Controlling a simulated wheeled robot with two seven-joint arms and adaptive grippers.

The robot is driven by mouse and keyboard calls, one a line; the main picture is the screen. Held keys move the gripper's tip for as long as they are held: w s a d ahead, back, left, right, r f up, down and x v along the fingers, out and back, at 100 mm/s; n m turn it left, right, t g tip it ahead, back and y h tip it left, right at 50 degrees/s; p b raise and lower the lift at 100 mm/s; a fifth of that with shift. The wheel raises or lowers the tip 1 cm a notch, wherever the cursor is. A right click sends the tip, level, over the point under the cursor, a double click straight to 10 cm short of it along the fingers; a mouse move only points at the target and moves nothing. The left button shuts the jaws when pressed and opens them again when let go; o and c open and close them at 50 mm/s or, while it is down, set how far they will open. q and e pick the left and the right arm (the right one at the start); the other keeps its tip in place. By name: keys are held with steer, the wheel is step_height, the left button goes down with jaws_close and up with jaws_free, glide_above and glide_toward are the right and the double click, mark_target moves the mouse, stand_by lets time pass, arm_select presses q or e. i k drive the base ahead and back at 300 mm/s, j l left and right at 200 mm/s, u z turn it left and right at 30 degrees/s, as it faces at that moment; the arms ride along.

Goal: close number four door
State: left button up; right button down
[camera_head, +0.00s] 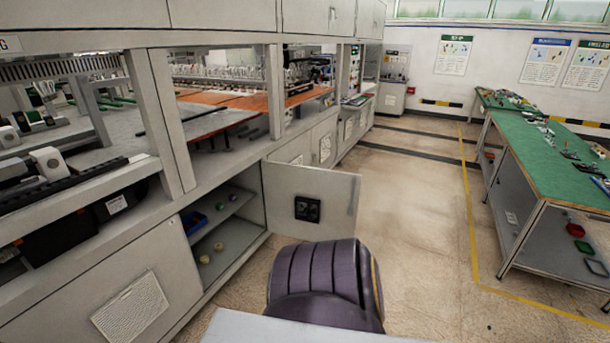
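A light grey cabinet door (312,200) with a dark square fitting in its middle stands open, swung out into the aisle. I can read no number on it. Its cabinet (226,244) shows an open interior with shelves, holding a blue bin (194,222) and several small round parts. The door stands well away from its opening, with its hinge side at the cabinet's far edge. Neither of my grippers is in view.
A dark ribbed, rounded form (318,280) fills the bottom centre, close to the door's lower edge; I cannot tell what it is. A green-topped workbench (545,150) stands on the right. The aisle floor (420,215) between is clear.

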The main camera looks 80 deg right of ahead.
mark_target(285, 185)
steer(key=k+l, duration=0.25)
steer(key=l, duration=0.5)
steer(key=k+l, duration=0.25)
steer(key=l, duration=0.45)
steer(key=k+l+u, duration=0.1)
steer(key=k+l, duration=0.15)
steer(key=l, duration=0.5)
steer(key=k+l, duration=0.25)
steer(key=l, duration=0.45)
steer(key=k+l+u, duration=0.1)
steer(key=k+l, duration=0.2)
steer(key=l, duration=0.45)
steer(key=k+l, duration=0.3)
steer(key=l, duration=0.35)
steer(key=k+l, duration=0.3)
steer(key=l, duration=0.4)
steer(key=k+l+u, duration=0.1)
steer(key=k+l, duration=0.2)
steer(key=l, duration=0.4)
steer(key=k+l, duration=0.1)
steer(key=l, duration=0.5)
steer(key=k+l, duration=0.1)
steer(key=l, duration=0.45)
steer(key=l+u, duration=0.1)
steer(key=l, duration=1.1)
